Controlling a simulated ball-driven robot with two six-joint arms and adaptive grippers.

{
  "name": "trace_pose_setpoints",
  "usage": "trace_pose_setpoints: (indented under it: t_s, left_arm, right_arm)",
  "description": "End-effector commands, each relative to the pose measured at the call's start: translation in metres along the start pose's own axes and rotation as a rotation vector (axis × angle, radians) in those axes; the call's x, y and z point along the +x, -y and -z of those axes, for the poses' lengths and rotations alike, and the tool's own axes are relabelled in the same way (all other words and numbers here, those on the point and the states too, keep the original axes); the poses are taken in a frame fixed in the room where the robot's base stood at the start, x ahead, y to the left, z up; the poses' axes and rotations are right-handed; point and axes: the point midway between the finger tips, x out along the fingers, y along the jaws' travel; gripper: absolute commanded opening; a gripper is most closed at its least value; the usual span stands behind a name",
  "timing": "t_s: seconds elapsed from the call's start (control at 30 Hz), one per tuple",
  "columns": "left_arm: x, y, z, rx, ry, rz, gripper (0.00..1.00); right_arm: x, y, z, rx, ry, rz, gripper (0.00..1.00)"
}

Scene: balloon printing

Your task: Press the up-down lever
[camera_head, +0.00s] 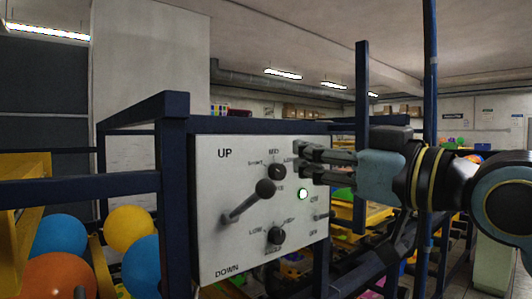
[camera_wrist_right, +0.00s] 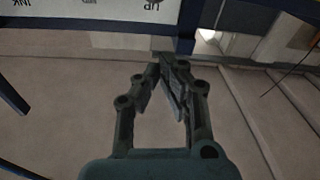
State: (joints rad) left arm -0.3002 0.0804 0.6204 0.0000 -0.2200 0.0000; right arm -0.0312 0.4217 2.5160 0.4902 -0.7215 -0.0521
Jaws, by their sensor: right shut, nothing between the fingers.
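The up-down lever (camera_head: 250,202) is on a white control panel (camera_head: 215,180) marked UP at the top and DOWN at the bottom. Its dark round knob is up and right of its pivot, about midway between the two labels. My right gripper (camera_head: 304,160) is shut and empty, in front of the panel's upper right part, right of and above the lever knob. Whether it touches the panel cannot be told. In the right wrist view the gripper's fingertips (camera_wrist_right: 170,58) meet near the panel's edge. The lever is not in that view. My left gripper is not in view.
Balloons (camera_head: 130,228) lie at the left. A blue post (camera_head: 361,130) stands behind my right gripper.

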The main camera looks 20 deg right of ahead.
Motion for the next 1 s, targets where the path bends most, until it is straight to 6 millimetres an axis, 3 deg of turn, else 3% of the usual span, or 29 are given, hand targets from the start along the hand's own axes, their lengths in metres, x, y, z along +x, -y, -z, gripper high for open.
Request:
trace_pose_setpoints:
  t_s: [0.13, 0.63, 0.77, 1.0]
  left_arm:
    - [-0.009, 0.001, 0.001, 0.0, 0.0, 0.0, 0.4]
    - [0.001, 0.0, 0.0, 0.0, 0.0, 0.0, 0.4]
    - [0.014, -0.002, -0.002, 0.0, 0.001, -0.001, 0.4]
    - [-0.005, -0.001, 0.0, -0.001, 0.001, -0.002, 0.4]
  right_arm:
    - [0.003, -0.004, 0.012, -0.011, -0.004, -0.002, 0.0]
    - [0.011, -0.006, 0.009, -0.008, -0.008, -0.009, 0.0]
    - [0.027, -0.005, 0.009, -0.005, -0.013, -0.006, 0.0]
    - [0.075, -0.005, 0.015, -0.001, -0.007, -0.004, 0.0]
